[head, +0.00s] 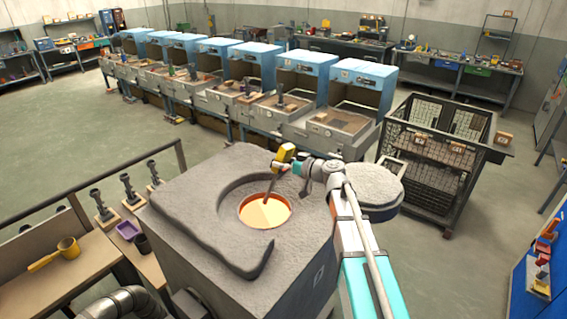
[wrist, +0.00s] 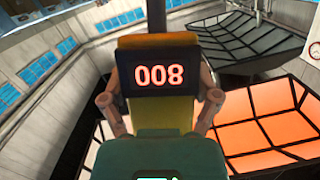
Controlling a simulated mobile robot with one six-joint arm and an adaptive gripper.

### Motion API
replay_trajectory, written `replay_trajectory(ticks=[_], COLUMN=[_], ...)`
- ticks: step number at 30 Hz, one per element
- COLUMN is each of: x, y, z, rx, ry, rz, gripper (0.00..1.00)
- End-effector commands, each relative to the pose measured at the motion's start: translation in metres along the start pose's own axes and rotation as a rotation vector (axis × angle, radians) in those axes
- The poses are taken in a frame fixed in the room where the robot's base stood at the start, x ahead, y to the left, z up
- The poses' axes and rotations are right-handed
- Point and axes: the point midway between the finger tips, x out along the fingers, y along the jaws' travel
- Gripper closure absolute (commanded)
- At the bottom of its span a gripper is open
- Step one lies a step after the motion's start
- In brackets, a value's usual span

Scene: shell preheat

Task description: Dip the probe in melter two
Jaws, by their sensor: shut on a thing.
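My gripper (head: 292,166) is shut on a yellow probe (head: 284,153) above a grey melter (head: 185,225). The probe's thin dark rod slants down and left, and its lower end overlaps the glowing orange melt (head: 264,212) in the melter's round opening. I cannot tell whether the tip touches the melt. In the wrist view, both fingers of my gripper (wrist: 160,108) clasp the yellow probe body (wrist: 160,115). Its black display (wrist: 158,75) reads 008 in orange digits. The mark on the melter's front is too small to read.
A round grey lid (head: 365,183) sits right of the opening. A wire cage cart (head: 437,160) stands at the right. A bench (head: 75,275) with a yellow ladle (head: 55,254) is at the left. Blue-topped machines (head: 250,65) line the back. Floor at far left is clear.

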Motion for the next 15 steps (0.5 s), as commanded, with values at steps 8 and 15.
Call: replay_trajectory(ticks=[8,15], x=[-0.003,-0.004], y=[-0.006,-0.007], z=[-0.022,-0.028], rx=[0.001,0.001], ry=[0.001,0.001], rz=[0.0,0.0], gripper=[0.68,0.68])
